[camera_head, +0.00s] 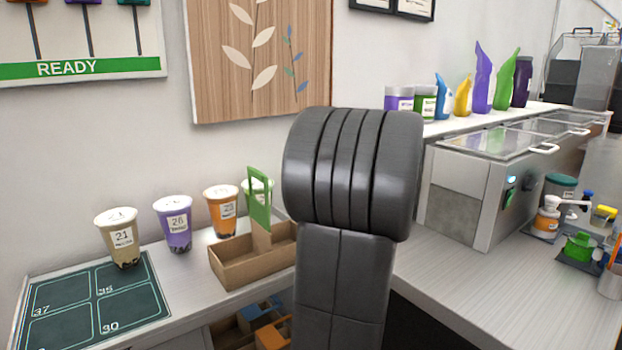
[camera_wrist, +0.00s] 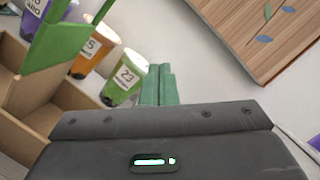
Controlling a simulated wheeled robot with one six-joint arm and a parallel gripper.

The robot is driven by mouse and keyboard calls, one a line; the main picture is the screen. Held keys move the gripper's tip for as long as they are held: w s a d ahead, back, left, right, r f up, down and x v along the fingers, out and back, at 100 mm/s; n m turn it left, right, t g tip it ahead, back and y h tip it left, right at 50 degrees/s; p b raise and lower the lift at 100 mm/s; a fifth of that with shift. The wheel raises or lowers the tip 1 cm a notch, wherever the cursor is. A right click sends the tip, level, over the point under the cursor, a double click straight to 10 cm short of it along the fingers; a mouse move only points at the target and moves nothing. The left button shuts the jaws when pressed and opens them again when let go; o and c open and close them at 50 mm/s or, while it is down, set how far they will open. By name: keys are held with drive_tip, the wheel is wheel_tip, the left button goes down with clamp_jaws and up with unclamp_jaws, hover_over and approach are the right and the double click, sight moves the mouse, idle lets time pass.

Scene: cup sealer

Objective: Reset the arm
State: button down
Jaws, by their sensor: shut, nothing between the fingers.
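My gripper (camera_wrist: 158,82) shows in the wrist view as two green fingers, shut together with nothing between them. The fingers appear just right of a green cup labelled 23 (camera_wrist: 124,78); I cannot tell how far apart they are in depth. In the head view my dark grey arm fills the middle and hides the gripper. The cardboard carrier (camera_head: 238,268) with a green handle (camera_head: 260,200) stands left of my arm, and its right end is hidden behind the arm. It also shows at the left of the wrist view (camera_wrist: 40,130).
Cups stand along the wall: beige (camera_head: 121,240), purple (camera_head: 174,225) and orange (camera_head: 221,212). A dark numbered mat (camera_head: 95,300) lies at the left. A metal counter unit (camera_head: 490,190) and bottles stand at the right. The counter right of my arm (camera_head: 480,285) is clear.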

drive_tip(key=f+m+t+p, duration=0.1)
drive_tip(key=f+m, duration=0.2)
drive_tip(key=d+f+m+t+h+p, duration=0.1)
drive_tip(key=f+m+p, duration=0.1)
drive_tip(key=f+m, duration=0.1)
drive_tip(key=w+f+m+t+p, duration=0.1)
drive_tip(key=f+m+p, duration=0.1)
drive_tip(key=m, duration=0.3)
drive_tip(key=shift+w+d+f+h, duration=0.1)
drive_tip(key=shift+d+f+h, duration=0.3)
drive_tip(key=shift+f, duration=0.15)
drive_tip(key=shift+a+f+m+p, duration=0.1)
drive_tip(key=shift+f+m+p, duration=0.25)
drive_tip(key=shift+m+p, duration=0.05)
drive_tip(key=shift+b+v, duration=0.5)
drive_tip(key=shift+v, duration=1.1)
drive_tip(key=shift+f, duration=0.1)
